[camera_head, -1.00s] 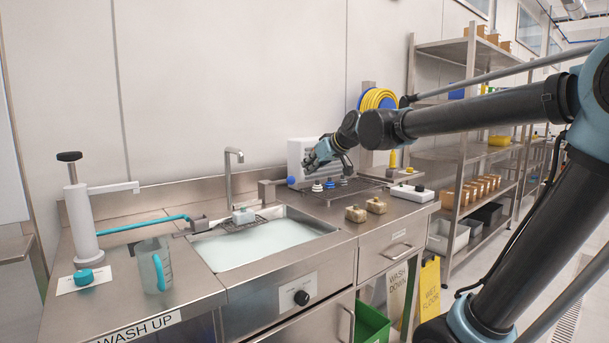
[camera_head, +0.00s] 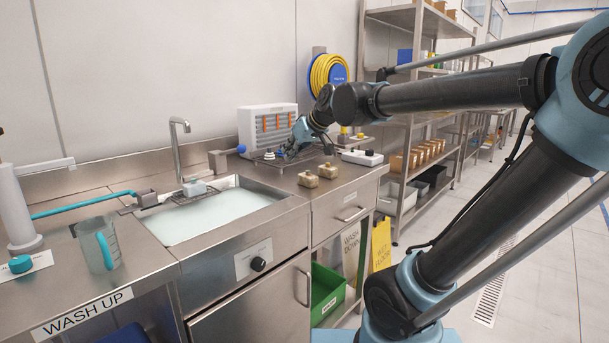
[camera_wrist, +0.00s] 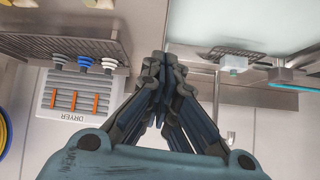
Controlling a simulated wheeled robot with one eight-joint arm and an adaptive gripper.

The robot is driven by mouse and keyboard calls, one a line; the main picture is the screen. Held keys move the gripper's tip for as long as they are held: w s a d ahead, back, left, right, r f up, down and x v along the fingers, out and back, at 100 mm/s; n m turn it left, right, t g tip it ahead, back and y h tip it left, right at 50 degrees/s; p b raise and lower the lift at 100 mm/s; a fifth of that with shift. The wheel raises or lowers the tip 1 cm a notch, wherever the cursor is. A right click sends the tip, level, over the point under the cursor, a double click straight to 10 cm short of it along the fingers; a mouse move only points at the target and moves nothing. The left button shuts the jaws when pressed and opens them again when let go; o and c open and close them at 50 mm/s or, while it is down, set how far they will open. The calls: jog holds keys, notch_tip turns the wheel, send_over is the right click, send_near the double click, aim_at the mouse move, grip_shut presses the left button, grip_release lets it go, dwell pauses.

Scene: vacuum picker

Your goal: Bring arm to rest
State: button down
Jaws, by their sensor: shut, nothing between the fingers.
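My arm reaches from the right side of the head view across to the counter. My gripper (camera_head: 290,150) is near the small drying rack, in front of the right part of the dryer (camera_head: 250,130); the head view does not show whether it touches anything. In the wrist view the fingers of my gripper (camera_wrist: 162,60) are together at their tips, with nothing seen between them. Several suction cups, including a blue cup (camera_wrist: 84,62), stand on the rack (camera_wrist: 40,45) left of the fingers there.
The water-filled sink (camera_head: 215,213) holds a small block on a grid. Two tan blocks (camera_head: 308,179) and a white box (camera_head: 362,157) sit on the counter. A measuring jug (camera_head: 98,246) stands at left. Shelving (camera_head: 408,130) stands behind my arm; open floor (camera_head: 520,260) lies right.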

jog(key=s+d+f+m+g+h, duration=0.2)
jog(key=s+d+f+m+h, duration=0.1)
jog(key=s+d+f, duration=0.7)
jog(key=s+d+f+m+g+h, duration=0.2)
jog(key=s+d+f+m+h, duration=0.2)
jog(key=s+d+f, duration=0.7)
jog(key=d+f+m, duration=0.1)
jog(key=d+f, duration=0.4)
jog(key=d, duration=0.1)
jog(key=shift+s+d, duration=0.2)
jog(key=shift+s, duration=0.1)
jog(key=shift+w+f+g, duration=0.15)
jog(key=shift+w+g, duration=0.15)
jog(key=shift+w, duration=0.2)
jog(key=shift+a, duration=0.15)
